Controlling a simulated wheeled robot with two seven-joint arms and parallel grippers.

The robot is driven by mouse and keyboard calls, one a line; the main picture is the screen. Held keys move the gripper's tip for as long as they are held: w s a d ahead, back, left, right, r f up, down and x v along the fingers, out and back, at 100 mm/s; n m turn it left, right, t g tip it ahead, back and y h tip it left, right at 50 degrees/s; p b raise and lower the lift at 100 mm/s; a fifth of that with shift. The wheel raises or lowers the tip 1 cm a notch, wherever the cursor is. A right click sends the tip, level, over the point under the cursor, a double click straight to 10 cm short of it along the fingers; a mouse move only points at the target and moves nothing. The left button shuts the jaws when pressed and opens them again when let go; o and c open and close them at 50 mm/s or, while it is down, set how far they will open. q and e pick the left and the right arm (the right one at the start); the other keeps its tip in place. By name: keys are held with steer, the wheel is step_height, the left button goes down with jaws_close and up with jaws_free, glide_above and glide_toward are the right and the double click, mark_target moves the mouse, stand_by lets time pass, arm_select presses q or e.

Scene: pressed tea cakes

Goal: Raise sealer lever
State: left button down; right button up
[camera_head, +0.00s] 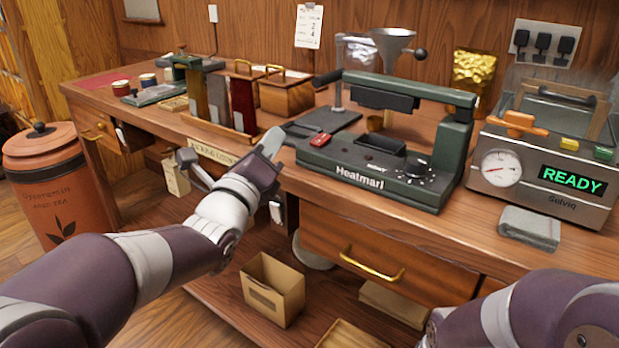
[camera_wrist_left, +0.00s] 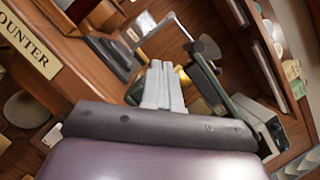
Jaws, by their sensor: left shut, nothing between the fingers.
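The dark green heat sealer (camera_head: 375,172), marked "Heatmarl", stands on the counter right of centre. Its lever arm (camera_head: 400,87) runs from the rear post on the right to a black handle (camera_head: 328,79) at the left. A clear gap shows between the lever and the base. My left gripper (camera_head: 272,142) is shut and empty at the counter's front edge, left of the sealer and apart from it. My right gripper is not visible.
A chamber machine (camera_head: 545,160) showing "READY" stands right of the sealer, with a folded grey cloth (camera_head: 530,228) in front. A funnel (camera_head: 392,45) is behind the sealer. Upright packets (camera_head: 218,98) and wooden boxes (camera_head: 285,95) stand at left. An open carton (camera_head: 273,290) sits below.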

arm_select(q)
steer(key=s+m+h+b, duration=0.1)
steer(key=m, duration=0.1)
steer(key=s+d+m+t+h+b, duration=0.1)
steer(key=m+h+b, duration=0.1)
steer(key=m, duration=0.1)
steer(key=d+f+m+t+h+b, duration=0.1)
steer(key=m+b, duration=0.1)
steer(key=shift+s+d, duration=0.2)
steer(key=shift+s, duration=0.2)
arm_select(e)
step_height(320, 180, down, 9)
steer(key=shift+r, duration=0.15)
arm_select(q)
steer(key=b+x, duration=0.1)
steer(key=x, duration=0.9)
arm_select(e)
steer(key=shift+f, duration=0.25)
